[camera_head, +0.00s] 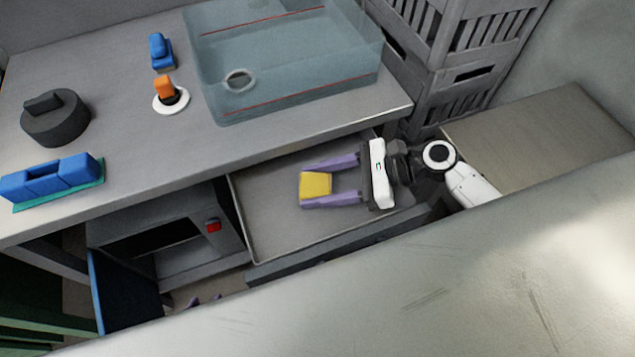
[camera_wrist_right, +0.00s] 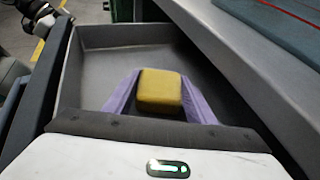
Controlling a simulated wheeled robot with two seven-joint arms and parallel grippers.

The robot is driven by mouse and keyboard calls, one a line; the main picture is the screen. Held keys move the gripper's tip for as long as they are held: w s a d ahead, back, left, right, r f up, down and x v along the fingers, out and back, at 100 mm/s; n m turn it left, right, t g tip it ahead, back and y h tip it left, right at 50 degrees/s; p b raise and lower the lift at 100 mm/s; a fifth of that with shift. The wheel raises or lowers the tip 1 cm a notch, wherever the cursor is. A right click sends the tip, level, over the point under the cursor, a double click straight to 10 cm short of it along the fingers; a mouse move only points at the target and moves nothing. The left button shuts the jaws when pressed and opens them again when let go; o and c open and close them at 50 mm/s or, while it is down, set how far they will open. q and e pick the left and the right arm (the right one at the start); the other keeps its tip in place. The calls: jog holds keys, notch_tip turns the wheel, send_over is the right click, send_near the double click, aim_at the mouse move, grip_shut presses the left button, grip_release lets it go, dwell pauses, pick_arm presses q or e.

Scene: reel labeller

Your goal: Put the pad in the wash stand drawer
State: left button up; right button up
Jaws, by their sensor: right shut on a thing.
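The yellow pad (camera_head: 316,187) is between the purple fingers of my right gripper (camera_head: 318,182), which is shut on it. The pad is over the inside of the open grey wash stand drawer (camera_head: 265,222); I cannot tell whether it touches the drawer floor. In the right wrist view the pad (camera_wrist_right: 160,90) sits between the fingertips, with the drawer walls around it.
The wash stand top (camera_head: 120,120) overhangs the drawer's back and carries a glass basin (camera_head: 290,65), a blue brush-like block (camera_head: 55,180), a dark round item (camera_head: 55,118) and smaller items. Grey crates (camera_head: 460,75) stand at the right. A pale surface (camera_head: 400,300) fills the front.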

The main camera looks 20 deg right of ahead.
jog(key=shift+f, duration=0.1)
jog(key=o, duration=1.1)
jog(key=shift+r, duration=0.2)
jog(key=v, duration=1.2)
jog(key=shift+a, duration=0.1)
